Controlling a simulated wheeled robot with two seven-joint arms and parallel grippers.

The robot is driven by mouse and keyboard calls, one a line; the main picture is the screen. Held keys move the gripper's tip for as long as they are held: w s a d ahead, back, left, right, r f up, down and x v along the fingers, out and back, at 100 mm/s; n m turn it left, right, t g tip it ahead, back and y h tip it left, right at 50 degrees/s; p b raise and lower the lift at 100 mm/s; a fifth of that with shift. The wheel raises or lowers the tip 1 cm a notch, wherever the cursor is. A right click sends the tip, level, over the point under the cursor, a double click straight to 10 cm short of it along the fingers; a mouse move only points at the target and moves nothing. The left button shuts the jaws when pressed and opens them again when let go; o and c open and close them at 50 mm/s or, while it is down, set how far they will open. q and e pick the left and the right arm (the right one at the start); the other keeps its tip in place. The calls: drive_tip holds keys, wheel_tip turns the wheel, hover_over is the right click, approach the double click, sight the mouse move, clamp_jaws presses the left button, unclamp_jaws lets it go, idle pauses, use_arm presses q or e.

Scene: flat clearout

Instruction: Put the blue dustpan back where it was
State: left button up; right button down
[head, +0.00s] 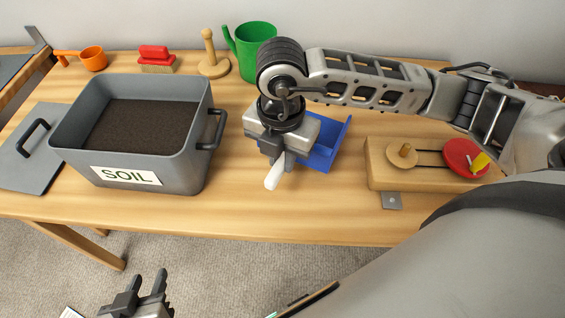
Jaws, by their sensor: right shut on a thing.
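The blue dustpan (322,156) is at the middle of the wooden table, partly hidden behind my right gripper. My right gripper (274,160) points down and is shut on the dustpan, at its pale handle (274,174), which sticks out below the fingers toward the front. I cannot tell whether the dustpan touches the table. My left gripper (147,282) is low at the bottom left, in front of the table, with its fingers apart and empty.
A grey bin of soil (178,170) stands left, its lid (28,160) beside it. A wooden block device (385,177) sits right.

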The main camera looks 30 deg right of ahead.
wheel_tip(320, 180, down, 3)
drive_tip(key=shift+f, duration=0.45)
drive_tip(key=c, duration=1.8)
unclamp_jaws()
drive_tip(key=shift+f, duration=0.15)
drive_tip(key=o, duration=0.5)
drive_tip(key=shift+c, duration=0.2)
